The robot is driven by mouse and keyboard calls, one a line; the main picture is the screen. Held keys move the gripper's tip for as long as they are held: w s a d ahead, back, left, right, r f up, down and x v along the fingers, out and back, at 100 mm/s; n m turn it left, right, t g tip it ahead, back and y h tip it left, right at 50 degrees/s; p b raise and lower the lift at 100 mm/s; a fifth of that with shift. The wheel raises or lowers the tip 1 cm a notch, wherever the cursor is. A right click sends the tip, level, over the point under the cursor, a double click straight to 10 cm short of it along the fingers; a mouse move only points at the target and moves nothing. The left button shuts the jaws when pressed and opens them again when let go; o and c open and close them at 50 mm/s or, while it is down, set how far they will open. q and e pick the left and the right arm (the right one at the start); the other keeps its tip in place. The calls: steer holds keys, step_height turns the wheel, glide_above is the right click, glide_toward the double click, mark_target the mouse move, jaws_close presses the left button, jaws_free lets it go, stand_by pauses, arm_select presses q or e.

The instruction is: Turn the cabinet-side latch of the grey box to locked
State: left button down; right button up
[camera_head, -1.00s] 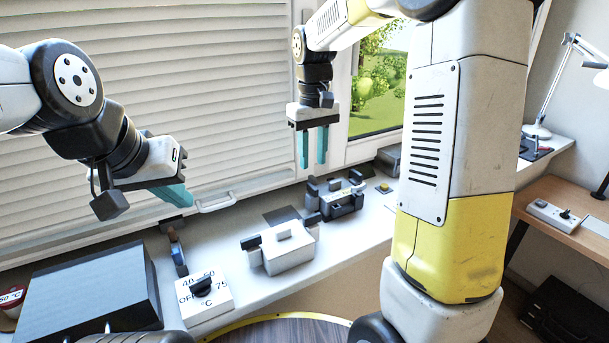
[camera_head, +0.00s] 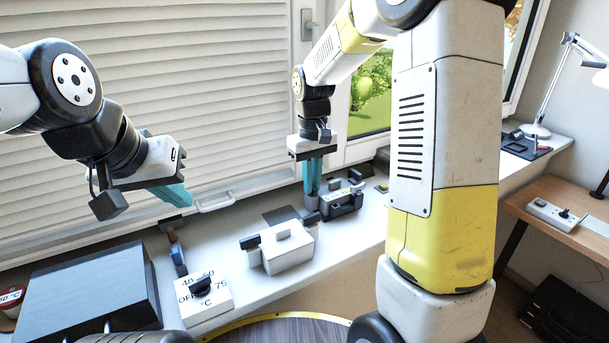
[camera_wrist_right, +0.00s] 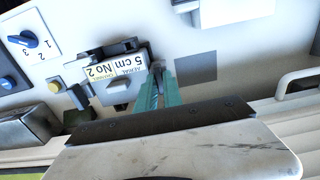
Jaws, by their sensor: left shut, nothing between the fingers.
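The fingers (camera_wrist_right: 158,72) hide part of that end, and contact is unclear. My left gripper (camera_head: 188,197) is shut and empty, above the sill at left. Latch settings are too small to read.
A dark cabinet-like box (camera_head: 88,292) and a white dial block (camera_head: 204,297) stand to the left on the sill. A flat dark square (camera_head: 281,215) lies behind the light grey box.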

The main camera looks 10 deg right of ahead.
steer(key=shift+m, duration=0.3)
jaws_close()
steer(key=m, duration=0.3)
steer(key=shift+m, duration=0.3)
steer(key=m, duration=0.4)
steer(key=shift+m, duration=0.3)
steer(key=m, duration=0.4)
steer(key=shift+m, duration=2.4)
steer(key=o, duration=0.7)
jaws_free()
